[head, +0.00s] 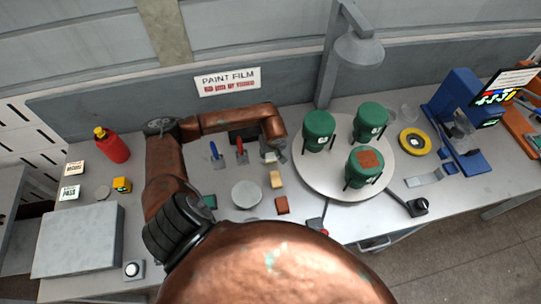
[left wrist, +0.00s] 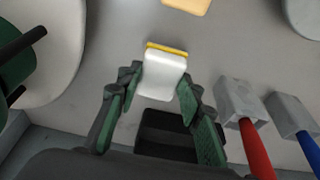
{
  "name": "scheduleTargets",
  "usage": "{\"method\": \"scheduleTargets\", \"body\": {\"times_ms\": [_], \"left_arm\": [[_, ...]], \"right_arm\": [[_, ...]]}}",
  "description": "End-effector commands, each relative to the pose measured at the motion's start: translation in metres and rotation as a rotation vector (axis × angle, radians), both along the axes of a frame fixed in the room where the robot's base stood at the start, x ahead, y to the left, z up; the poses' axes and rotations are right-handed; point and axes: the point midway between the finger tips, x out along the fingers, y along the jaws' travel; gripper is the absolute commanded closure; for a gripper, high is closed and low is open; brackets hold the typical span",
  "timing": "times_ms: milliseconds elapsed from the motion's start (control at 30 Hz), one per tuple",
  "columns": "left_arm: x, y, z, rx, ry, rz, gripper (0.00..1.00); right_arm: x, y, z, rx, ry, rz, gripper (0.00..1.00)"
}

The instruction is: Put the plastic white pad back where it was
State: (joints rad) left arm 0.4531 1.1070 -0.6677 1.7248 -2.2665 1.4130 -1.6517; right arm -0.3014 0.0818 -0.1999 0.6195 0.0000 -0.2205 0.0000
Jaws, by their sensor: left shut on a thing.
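The white pad (left wrist: 162,78) has a yellow strip along one edge. In the left wrist view it sits between the fingertips of my left gripper (left wrist: 158,85), which is shut on it. In the head view the left gripper (head: 278,151) is over the middle of the bench, and the pad (head: 270,157) shows just below it as a small pale piece. I cannot tell whether the pad touches the bench. A black block (left wrist: 165,132) lies behind the pad, partly hidden by my fingers. My right gripper is not in view.
A red-handled tool (head: 240,150) and a blue-handled tool (head: 215,152) lie left of the gripper. A tan block (head: 276,179) and a brown block (head: 282,205) lie in front. A round turntable (head: 310,172) with green cans (head: 319,130) stands to the right.

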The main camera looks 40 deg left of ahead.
Motion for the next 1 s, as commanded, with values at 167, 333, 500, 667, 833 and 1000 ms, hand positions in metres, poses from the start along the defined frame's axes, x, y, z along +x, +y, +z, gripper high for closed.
{"method": "scheduleTargets", "body": {"times_ms": [167, 333, 500, 667, 833, 1000], "left_arm": [[-0.001, -0.001, -0.019, 0.000, 0.002, -0.001, 0.93], [-0.001, -0.001, -0.018, -0.001, 0.001, -0.001, 0.93], [-0.001, -0.001, -0.023, 0.001, 0.001, -0.001, 0.93], [-0.001, -0.001, -0.021, 0.000, 0.002, -0.001, 0.56], [-0.001, -0.001, -0.021, 0.000, 0.002, -0.001, 0.49], [-0.001, -0.001, -0.021, 0.000, 0.002, -0.001, 0.49]], "right_arm": [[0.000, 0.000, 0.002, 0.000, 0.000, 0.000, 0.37], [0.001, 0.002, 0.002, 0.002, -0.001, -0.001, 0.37], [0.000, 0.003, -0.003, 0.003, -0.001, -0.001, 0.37], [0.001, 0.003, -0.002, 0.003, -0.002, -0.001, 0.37], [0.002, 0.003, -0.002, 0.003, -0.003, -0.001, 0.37], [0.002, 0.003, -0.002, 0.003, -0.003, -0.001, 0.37]]}}
